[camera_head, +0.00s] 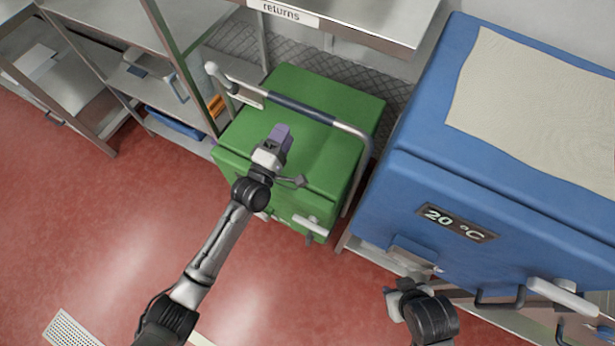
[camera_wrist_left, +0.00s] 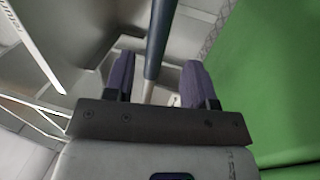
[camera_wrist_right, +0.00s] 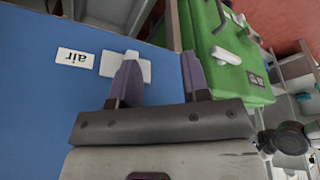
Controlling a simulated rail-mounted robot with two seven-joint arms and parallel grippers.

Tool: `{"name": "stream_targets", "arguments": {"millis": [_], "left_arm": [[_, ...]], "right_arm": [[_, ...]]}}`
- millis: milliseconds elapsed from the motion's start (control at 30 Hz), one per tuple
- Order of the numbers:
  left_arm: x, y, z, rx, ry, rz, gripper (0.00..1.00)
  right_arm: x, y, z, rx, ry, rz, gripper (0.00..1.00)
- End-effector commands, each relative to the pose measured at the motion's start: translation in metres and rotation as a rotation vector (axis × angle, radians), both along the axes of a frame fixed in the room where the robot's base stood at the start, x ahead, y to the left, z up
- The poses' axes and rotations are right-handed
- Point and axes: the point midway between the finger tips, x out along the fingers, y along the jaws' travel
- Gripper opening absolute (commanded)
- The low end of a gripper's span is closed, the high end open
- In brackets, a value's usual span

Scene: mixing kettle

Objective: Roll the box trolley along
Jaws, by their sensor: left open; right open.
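The box trolley is a green box (camera_head: 300,180) with a bent metal push bar (camera_head: 305,112) that has a dark grip sleeve. It stands below the returns shelf. My left gripper (camera_head: 279,136) is open above the green lid, just short of the bar. In the left wrist view the bar (camera_wrist_left: 160,40) runs between the open purple fingers (camera_wrist_left: 158,82); I cannot tell how deep it lies, and nothing is gripped. My right gripper (camera_wrist_right: 158,78) is open and empty, facing the blue box. The green box (camera_wrist_right: 228,45) also shows in the right wrist view.
A large blue box (camera_head: 450,180) with a 20 °C display (camera_head: 457,223) stands close to the trolley's right. Metal shelving (camera_head: 140,70) is on the left and the returns shelf (camera_head: 360,22) overhangs behind. Red floor (camera_head: 90,240) is open at front left.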

Motion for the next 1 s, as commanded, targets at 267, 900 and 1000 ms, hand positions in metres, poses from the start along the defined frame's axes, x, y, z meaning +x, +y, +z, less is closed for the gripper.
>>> {"name": "stream_targets", "arguments": {"millis": [267,900,1000], "left_arm": [[0.028,-0.016,0.004,0.0,-0.001,0.0,0.51],[0.073,-0.042,0.016,0.001,0.002,0.0,0.51],[0.074,-0.043,0.016,0.001,0.0,0.0,0.51]], "right_arm": [[0.0,-0.002,-0.015,-0.008,-0.001,0.005,0.43],[0.0,-0.002,-0.037,-0.007,0.0,0.004,0.43],[0.0,-0.001,-0.038,-0.005,0.0,0.003,0.43]]}}
